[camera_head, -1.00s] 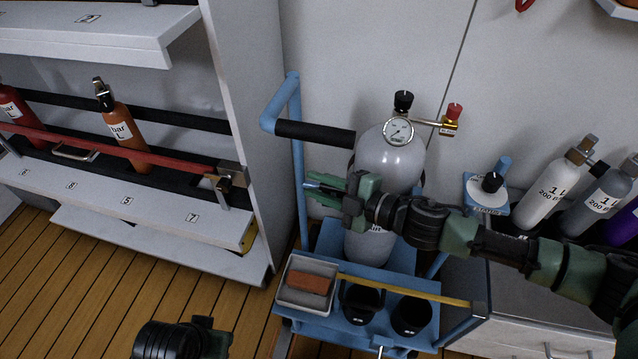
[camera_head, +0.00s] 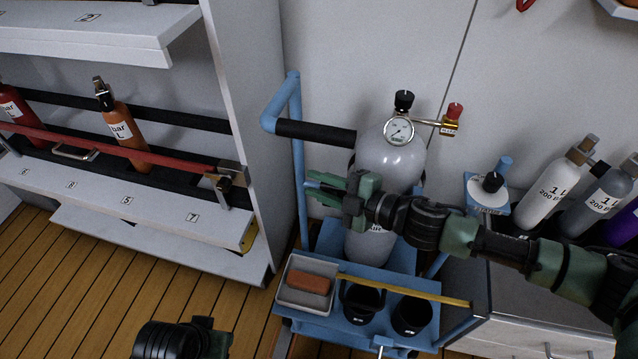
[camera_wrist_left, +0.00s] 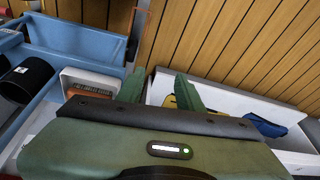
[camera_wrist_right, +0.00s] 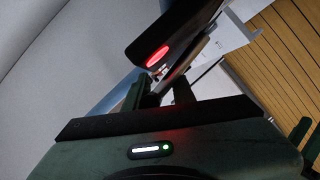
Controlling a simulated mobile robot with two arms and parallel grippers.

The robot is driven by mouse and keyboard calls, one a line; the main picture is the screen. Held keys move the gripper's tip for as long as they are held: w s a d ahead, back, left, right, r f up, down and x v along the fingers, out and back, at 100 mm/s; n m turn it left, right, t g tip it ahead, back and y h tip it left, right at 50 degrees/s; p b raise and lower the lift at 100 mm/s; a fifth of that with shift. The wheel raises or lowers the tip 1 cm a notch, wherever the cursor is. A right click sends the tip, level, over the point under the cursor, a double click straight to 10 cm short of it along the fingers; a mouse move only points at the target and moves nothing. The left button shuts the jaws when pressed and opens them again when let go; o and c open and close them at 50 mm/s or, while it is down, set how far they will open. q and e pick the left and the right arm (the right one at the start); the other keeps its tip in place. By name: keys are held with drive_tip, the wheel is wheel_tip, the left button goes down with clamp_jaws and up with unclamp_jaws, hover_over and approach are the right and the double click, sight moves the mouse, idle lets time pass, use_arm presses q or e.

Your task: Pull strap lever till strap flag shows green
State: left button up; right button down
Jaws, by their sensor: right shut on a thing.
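My right gripper (camera_head: 350,192) is in front of the grey cylinder (camera_head: 388,160) on the blue cart, at the cylinder's left side. It is shut on what looks like the strap lever; a thin blue end (camera_head: 316,186) sticks out to the left of the fingers. In the right wrist view, the fingers (camera_wrist_right: 158,94) close around a dark part. Above them a red lit oval (camera_wrist_right: 157,56), seemingly the strap flag, glows on a black housing. The strap itself is mostly hidden. My left gripper (camera_wrist_left: 158,92) is empty, its fingers apart, low over the floor.
The blue cart (camera_head: 360,335) carries a grey tray (camera_head: 292,295) with a brownish-red block and two black cups. A shelf unit (camera_head: 240,120) with red and orange bottles stands left. A counter with several bottles (camera_head: 552,190) is right. Wooden floor (camera_head: 110,280) is clear at lower left.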

use_arm(q)
drive_tip(key=b+v, duration=0.2)
drive_tip(key=v, duration=0.3)
use_arm(e)
drive_tip(key=shift+s+f+n+t, duration=0.3)
drive_tip(key=shift+s+n+t, duration=0.1)
drive_tip(key=shift+n, duration=0.4)
use_arm(q)
drive_tip(key=w+d+r+t+h+b, duration=0.1)
drive_tip(key=w+d+r+t+b, duration=0.1)
drive_tip(key=w, duration=0.5)
drive_tip(key=w+d+r+t+h+b, duration=0.1)
drive_tip(key=w+d+r+t+b, duration=0.1)
drive_tip(key=w+r+t, duration=0.2)
drive_tip(key=shift+w+d+r+t, duration=0.25)
drive_tip(key=shift+w+d+t, duration=0.15)
drive_tip(key=shift+w+t, duration=1.3)
use_arm(e)
drive_tip(key=shift+s+a+f+n+t+y, duration=0.2)
drive_tip(key=shift+s+n+t+y, duration=0.25)
drive_tip(key=shift+n, duration=0.6)
drive_tip(key=shift+s+a+f+n+t+y, duration=0.25)
drive_tip(key=shift+s+n+t, duration=0.3)
drive_tip(key=shift+n, duration=0.5)
drive_tip(key=shift+s, duration=0.1)
